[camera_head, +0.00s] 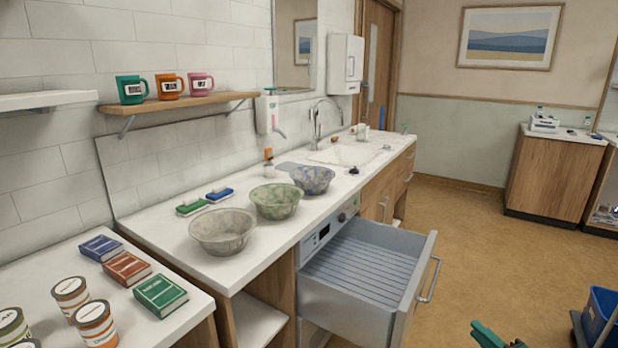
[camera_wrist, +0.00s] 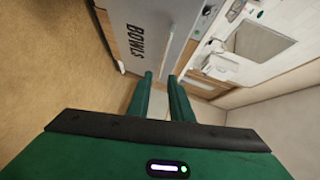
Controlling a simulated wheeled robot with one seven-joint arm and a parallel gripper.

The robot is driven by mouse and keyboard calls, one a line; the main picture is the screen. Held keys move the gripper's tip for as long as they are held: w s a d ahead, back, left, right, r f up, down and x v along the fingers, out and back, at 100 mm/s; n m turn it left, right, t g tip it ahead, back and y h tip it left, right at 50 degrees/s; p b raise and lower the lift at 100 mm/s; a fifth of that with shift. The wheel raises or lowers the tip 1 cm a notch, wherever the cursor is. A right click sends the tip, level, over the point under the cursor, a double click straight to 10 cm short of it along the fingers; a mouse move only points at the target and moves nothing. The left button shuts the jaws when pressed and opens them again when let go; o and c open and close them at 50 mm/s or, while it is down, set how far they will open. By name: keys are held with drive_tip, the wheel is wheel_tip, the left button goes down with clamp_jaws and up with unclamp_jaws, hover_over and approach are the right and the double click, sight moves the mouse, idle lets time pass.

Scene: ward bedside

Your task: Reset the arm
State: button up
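My gripper (camera_wrist: 160,76) is green, and its two fingers stand apart with nothing between them in the wrist view. Part of it (camera_head: 497,337) shows at the bottom edge of the head view, in front of and to the right of the open drawer. The grey drawer (camera_head: 365,262) is pulled out under the counter and looks empty inside. Its front, marked "BOWLS" (camera_wrist: 137,45), shows beyond the fingers in the wrist view. My gripper is apart from the drawer handle (camera_head: 430,280).
Three bowls, grey (camera_head: 222,232), green (camera_head: 277,202) and blue-grey (camera_head: 312,180), stand on the counter (camera_head: 180,243). Books (camera_head: 127,268) and labelled jars (camera_head: 95,325) are at the lower left. Mugs (camera_head: 170,87) sit on a shelf. A blue bin (camera_head: 602,318) stands lower right. Open floor (camera_head: 490,240) lies beyond the drawer.

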drive_tip(key=s+a+r+n+g+y, duration=0.35)
drive_tip(key=s+a+n+g, duration=0.35)
drive_tip(key=a+n+g, duration=0.35)
drive_tip(key=s+d+r+m+g+h, duration=0.3)
drive_tip(key=s+r+g+h, duration=0.2)
drive_tip(key=s+r, duration=1.7)
drive_tip(key=shift+s+r+g+h, duration=0.2)
drive_tip(key=shift+s+g+h, duration=0.15)
drive_tip(key=shift+s+h, duration=0.55)
drive_tip(key=shift+w+a, duration=0.1)
